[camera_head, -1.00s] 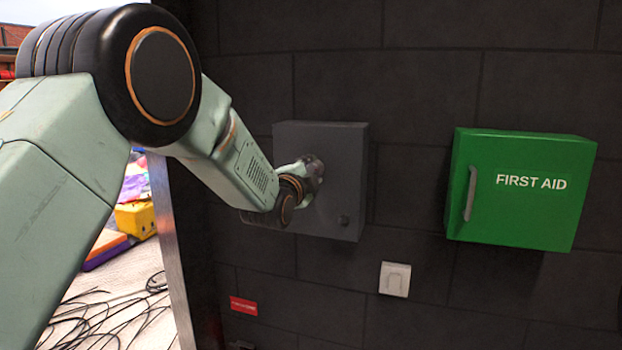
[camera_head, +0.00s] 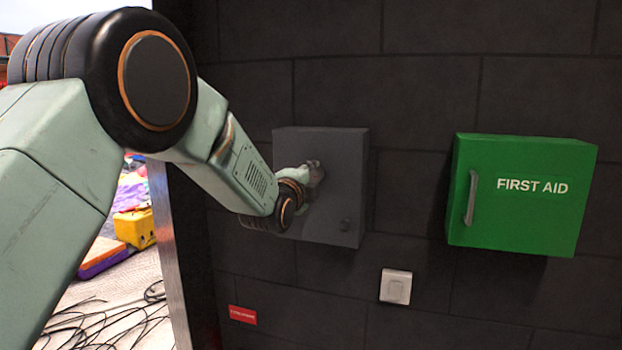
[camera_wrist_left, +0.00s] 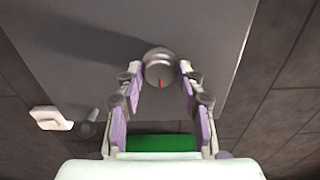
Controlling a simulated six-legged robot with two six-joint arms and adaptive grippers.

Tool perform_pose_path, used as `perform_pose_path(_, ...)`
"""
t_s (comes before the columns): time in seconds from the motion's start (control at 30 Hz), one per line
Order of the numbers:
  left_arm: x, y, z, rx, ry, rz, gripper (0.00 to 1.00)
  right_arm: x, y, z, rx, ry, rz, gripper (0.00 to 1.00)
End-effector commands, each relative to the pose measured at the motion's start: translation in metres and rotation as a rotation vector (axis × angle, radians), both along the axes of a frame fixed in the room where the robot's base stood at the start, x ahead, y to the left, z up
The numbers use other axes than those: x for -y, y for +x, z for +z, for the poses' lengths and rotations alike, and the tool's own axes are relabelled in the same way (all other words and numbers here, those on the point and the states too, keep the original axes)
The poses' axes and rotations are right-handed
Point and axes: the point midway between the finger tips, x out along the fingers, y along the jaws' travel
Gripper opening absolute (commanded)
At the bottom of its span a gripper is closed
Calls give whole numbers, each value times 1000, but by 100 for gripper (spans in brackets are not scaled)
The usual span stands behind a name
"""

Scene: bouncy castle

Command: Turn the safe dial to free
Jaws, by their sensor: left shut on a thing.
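The safe (camera_head: 338,205) is a dark grey box on the black block wall. Its round grey dial (camera_wrist_left: 158,66) shows in the left wrist view, with a red mark on its face that points toward the bottom of that picture. My left gripper (camera_head: 316,172) is at the safe's door, its fingers shut on the dial from both sides; in the left wrist view the fingertips (camera_wrist_left: 160,76) flank it. In the head view the gripper mostly hides the dial. No lettering for the dial positions can be read. My right gripper is not in view.
A green first aid box (camera_head: 520,210) hangs to the right, and a white switch (camera_head: 396,287) is below. A doorway with cables (camera_head: 110,315) on the floor is at the left.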

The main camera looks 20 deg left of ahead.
Motion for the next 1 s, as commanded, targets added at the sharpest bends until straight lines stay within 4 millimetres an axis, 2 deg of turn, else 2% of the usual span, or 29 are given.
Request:
perform_pose_path(0.07,-1,1,7,15,-2,3,7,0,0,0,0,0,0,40)
perform_pose_path(0.1,-1,1,7,16,-3,3,40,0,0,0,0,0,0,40)
perform_pose_path(0.37,-1,1,5,11,-2,2,62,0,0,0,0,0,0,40)
perform_pose_path(0.77,0,-3,3,6,-1,0,64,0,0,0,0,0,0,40)
perform_pose_path(1.0,-1,-30,3,4,-2,1,64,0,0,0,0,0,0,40)
